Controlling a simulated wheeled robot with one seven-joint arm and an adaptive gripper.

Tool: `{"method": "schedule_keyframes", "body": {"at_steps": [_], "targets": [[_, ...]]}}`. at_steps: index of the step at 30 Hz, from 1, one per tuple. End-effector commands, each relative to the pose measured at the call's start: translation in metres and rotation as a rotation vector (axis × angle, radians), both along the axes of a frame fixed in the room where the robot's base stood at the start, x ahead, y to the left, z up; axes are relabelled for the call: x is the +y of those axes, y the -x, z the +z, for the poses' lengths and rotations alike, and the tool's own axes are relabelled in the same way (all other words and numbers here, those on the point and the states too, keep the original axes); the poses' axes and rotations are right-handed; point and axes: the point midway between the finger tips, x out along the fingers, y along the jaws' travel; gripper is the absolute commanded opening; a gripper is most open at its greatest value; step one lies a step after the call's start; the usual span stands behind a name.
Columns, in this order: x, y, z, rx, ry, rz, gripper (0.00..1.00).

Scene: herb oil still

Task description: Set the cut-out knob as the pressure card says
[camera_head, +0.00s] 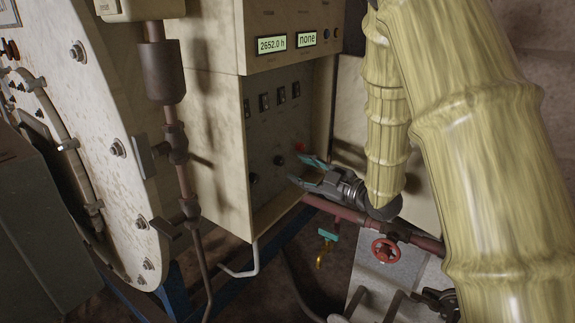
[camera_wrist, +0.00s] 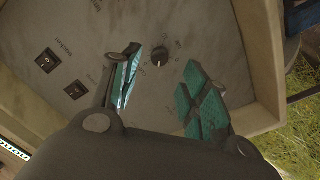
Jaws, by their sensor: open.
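The grey control panel (camera_head: 262,132) is in an open-fronted cream cabinet. It carries small dark knobs, one lower left (camera_head: 253,178) and one nearer my gripper (camera_head: 278,160). My gripper (camera_head: 297,169) is open in front of the panel, its teal-padded fingers apart. In the wrist view, a round dark knob (camera_wrist: 160,56) with a pale pointer line and small marks around it shows between and beyond my fingers (camera_wrist: 163,82). Nothing is between the pads. Its label is too blurred to read, so I cannot tell if it is the cut-out knob. No pressure card is readable.
Dark rocker switches (camera_head: 281,95) sit above the knobs; a red button (camera_head: 300,147) is near my upper finger. Displays above read "2652.0 h" (camera_head: 272,44) and "none" (camera_head: 306,39). The cabinet's side walls flank the panel. A reddish pipe (camera_head: 345,211) and red handwheel (camera_head: 385,251) lie below.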

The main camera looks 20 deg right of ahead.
Motion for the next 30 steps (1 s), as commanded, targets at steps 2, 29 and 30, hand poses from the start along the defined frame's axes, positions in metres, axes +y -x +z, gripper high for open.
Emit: {"method": "schedule_keyframes", "body": {"at_steps": [2,29,30], "targets": [[0.008,-0.011,0.001,0.0,0.002,0.001,0.45],[0.03,-0.044,0.0,0.002,0.0,-0.001,0.12],[0.03,-0.044,0.0,0.002,0.0,-0.001,0.05]]}}
